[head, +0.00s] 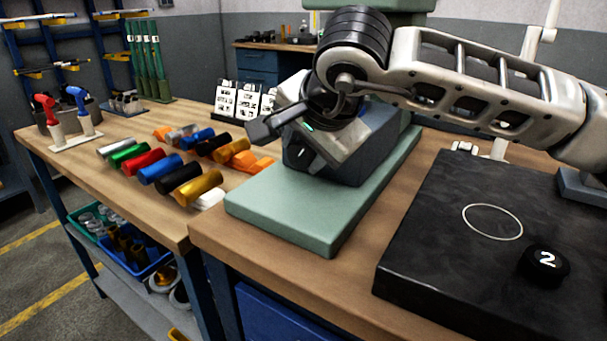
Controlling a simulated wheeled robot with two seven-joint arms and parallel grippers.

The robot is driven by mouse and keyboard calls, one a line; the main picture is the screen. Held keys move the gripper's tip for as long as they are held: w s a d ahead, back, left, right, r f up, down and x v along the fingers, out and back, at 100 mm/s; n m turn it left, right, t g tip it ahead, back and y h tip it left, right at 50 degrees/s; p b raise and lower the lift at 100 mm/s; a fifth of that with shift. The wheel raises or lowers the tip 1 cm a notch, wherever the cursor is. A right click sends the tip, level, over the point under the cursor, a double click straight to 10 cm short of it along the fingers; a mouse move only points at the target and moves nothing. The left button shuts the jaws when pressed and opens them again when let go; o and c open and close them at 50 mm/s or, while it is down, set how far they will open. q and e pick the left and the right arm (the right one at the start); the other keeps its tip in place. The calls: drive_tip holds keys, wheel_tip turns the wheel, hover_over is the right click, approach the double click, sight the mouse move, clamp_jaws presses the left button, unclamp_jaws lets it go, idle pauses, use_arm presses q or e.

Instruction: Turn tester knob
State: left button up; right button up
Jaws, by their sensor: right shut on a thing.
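The tester stands in the middle of the head view, with a dark grey-blue housing (378,150) on a pale green base plate (290,210). My right gripper (304,132) is at the front of this housing, its arm reaching in from the right. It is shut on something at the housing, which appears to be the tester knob. The knob itself is hidden by the gripper, so its setting cannot be read. My left gripper is not in view.
Coloured cylinders (161,167) lie in rows left of the tester. White cards (236,100) stand behind them. At the right, a black slab (440,235) carries a black puck (544,265) marked 2 and a drawn white circle. Bare wood (270,246) shows at the front edge.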

drive_tip(key=shift+b, duration=0.3)
drive_tip(key=o, duration=1)
drive_tip(key=shift+c, duration=0.2)
drive_tip(key=shift+d, duration=0.1)
drive_tip(key=v, duration=1.6)
drive_tip(key=shift+s+d+f, duration=0.15)
drive_tip(key=shift+s+f, duration=0.05)
